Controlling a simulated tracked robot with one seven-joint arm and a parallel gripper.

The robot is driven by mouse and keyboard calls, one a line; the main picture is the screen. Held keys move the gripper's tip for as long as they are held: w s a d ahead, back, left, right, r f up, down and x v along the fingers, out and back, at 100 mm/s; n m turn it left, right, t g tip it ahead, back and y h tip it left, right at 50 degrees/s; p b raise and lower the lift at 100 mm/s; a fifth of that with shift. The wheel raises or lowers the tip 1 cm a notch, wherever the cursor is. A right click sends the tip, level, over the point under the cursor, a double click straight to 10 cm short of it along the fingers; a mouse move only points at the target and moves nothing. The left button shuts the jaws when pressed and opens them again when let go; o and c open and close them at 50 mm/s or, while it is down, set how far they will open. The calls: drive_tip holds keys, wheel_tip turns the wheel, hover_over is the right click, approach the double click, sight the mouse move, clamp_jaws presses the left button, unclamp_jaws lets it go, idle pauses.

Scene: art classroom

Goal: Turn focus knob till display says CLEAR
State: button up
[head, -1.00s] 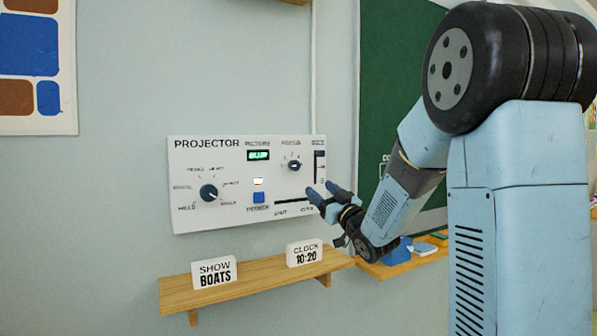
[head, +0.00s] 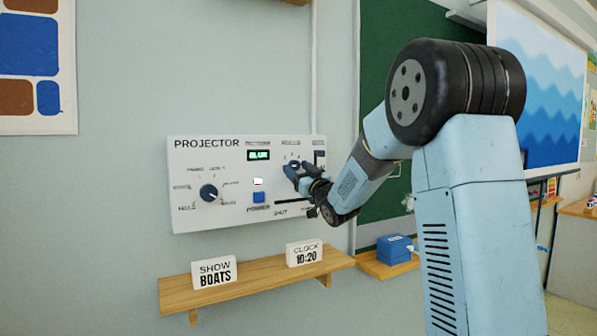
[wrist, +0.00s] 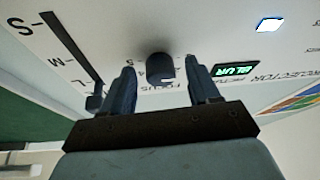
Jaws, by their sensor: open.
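The white projector panel (head: 225,180) is on the wall. Its small green display (head: 258,155) reads BLUR, and it also shows in the wrist view (wrist: 236,69). The focus knob is a dark round knob in the wrist view (wrist: 160,68); in the head view my gripper largely covers it. My gripper (head: 292,170) is at the panel's upper right. In the wrist view its two fingers (wrist: 155,82) are apart, one on each side of the knob, with gaps visible between them and it.
A larger dial (head: 208,192) is on the panel's left, with a blue power button (head: 259,197) near the middle.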

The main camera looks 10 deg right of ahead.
drive_tip(key=shift+c, duration=0.2)
drive_tip(key=c, duration=1)
drive_tip(key=shift+m+t+h, duration=0.3)
drive_tip(key=shift+m+h, duration=0.1)
drive_tip(key=shift+m, duration=0.2)
drive_tip(key=m+h, duration=0.1)
drive_tip(key=m, duration=0.1)
drive_tip(key=m+h, duration=0.1)
drive_tip(key=m, duration=0.2)
drive_tip(key=shift+a+t+h, duration=0.2)
drive_tip(key=shift+t+h, duration=0.1)
drive_tip(key=shift+t, duration=0.1)
drive_tip(key=m+h, duration=0.1)
drive_tip(key=m, duration=0.2)
drive_tip(key=m+h, duration=0.2)
drive_tip(key=m, duration=0.1)
drive_tip(key=shift+s+a+h, duration=0.1)
drive_tip(key=shift+h, duration=0.2)
drive_tip(key=shift+m, duration=0.6)
drive_tip(key=o, duration=1)
